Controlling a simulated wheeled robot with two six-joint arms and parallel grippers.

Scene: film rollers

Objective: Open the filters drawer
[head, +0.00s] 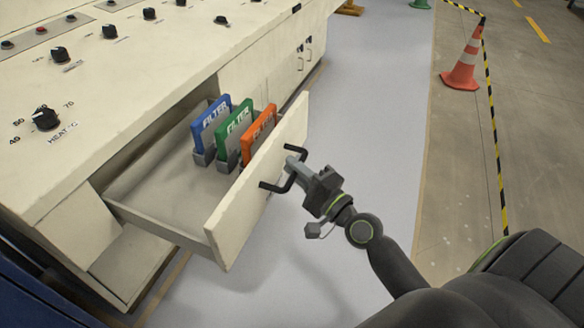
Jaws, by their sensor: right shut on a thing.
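The filters drawer (236,222) is pulled well out of the cream cabinet, and its inside shows. It holds a blue filter (203,124), a green filter (230,134) and an orange filter (252,143), each standing upright in a grey holder. A black bar handle (270,187) is on the drawer's front. My right gripper (297,168) is shut on this handle from the front side. My left gripper is not in view.
The cabinet top (120,80) carries several black knobs, one labelled "HEAT °C" (46,118). Other cabinet doors with handles (302,58) are further back. The pale floor strip is free. An orange and white cone (463,68) and black-yellow tape (494,140) are at the right.

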